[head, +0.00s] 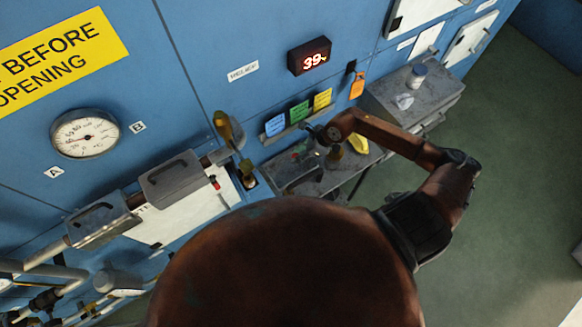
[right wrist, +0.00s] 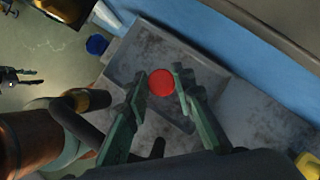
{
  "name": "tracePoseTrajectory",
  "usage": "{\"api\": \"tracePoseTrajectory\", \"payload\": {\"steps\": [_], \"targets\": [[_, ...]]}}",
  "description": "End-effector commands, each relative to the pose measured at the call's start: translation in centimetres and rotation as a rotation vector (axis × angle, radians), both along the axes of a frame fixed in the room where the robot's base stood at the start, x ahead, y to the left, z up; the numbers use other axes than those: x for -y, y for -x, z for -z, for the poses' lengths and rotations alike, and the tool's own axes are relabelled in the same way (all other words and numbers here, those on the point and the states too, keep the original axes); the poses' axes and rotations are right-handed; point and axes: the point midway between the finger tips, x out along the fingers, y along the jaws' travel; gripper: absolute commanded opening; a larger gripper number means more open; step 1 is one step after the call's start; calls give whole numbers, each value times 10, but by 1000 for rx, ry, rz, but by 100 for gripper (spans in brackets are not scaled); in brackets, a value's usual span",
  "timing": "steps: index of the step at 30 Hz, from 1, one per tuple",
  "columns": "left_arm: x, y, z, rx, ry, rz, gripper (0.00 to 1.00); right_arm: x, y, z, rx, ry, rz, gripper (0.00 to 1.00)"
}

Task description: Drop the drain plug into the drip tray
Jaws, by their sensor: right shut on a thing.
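The red, round drain plug (right wrist: 161,82) shows between the fingertips of my right gripper (right wrist: 160,88) in the right wrist view. The gripper is shut on it. A grey, worn drip tray (right wrist: 135,62) with a raised rim lies below the plug in that view. The gap between plug and tray is hard to judge. In the head view my right gripper (head: 306,147) is small, above the low grey bench under the coloured cards.
A blue wall panel with a gauge (head: 86,134), a lever with a yellow handle (head: 226,128) and a lit display (head: 309,56) stands behind. A yellow object (head: 359,143) lies on the bench.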

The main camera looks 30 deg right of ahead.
Motion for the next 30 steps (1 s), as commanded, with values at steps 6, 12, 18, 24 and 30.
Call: {"api": "tracePoseTrajectory", "payload": {"steps": [6, 12, 18, 24, 30], "targets": [[0, -1, 17, 3, 0, 0, 40, 0, 0, 27, -1, -2, 1, 0], [0, -7, 28, 10, 1, 1, 40, 1, 1, 48, -2, 0, 3, 0], [0, -8, 30, 11, 1, 1, 40, 1, 1, 51, 0, 0, 3, 0], [0, -7, 29, 11, 0, 1, 40, 1, 1, 51, 0, 0, 3, 26], [0, -6, 30, 8, 0, 0, 40, 1, 1, 51, 0, 0, 3, 40]]}}
